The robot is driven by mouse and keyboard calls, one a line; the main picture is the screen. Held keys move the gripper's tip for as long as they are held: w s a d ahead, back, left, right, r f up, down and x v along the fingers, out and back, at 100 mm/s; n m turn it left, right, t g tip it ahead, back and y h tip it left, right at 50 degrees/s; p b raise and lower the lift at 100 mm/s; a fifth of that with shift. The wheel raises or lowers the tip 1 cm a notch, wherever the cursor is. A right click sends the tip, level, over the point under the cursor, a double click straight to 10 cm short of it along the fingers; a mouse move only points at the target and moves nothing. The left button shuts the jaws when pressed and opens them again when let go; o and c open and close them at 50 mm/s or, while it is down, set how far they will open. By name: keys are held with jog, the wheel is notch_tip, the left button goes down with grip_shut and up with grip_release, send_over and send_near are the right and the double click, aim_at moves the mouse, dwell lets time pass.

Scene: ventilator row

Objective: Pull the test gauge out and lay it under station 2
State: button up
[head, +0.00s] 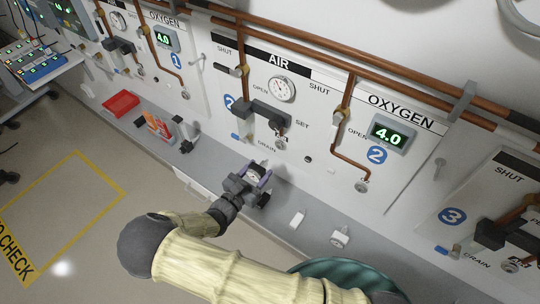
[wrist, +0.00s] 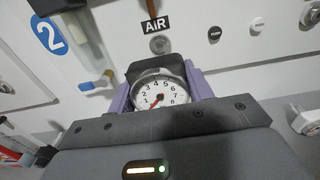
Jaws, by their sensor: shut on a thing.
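The test gauge (wrist: 162,93) is a round white dial with a red needle and a dark housing. My gripper (wrist: 160,100) is shut on it, with purple fingers on both sides of the dial. In the head view my gripper (head: 250,180) holds the gauge (head: 253,174) over the grey ledge, in front of the station 2 panel. The AIR port (wrist: 160,44) shows just behind the gauge in the wrist view. Whether the gauge touches the port or the ledge is hard to tell. The blue station 2 sign (head: 376,155) is on the wall panel, and another 2 sign (wrist: 47,35) shows left of the gauge.
The grey ledge (head: 305,207) runs below the panels. A white block (head: 297,220) and a small white fitting (head: 340,237) lie right of my gripper. Copper pipes and valves project from the wall.

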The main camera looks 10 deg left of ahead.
jog(key=shift+v, duration=1.05)
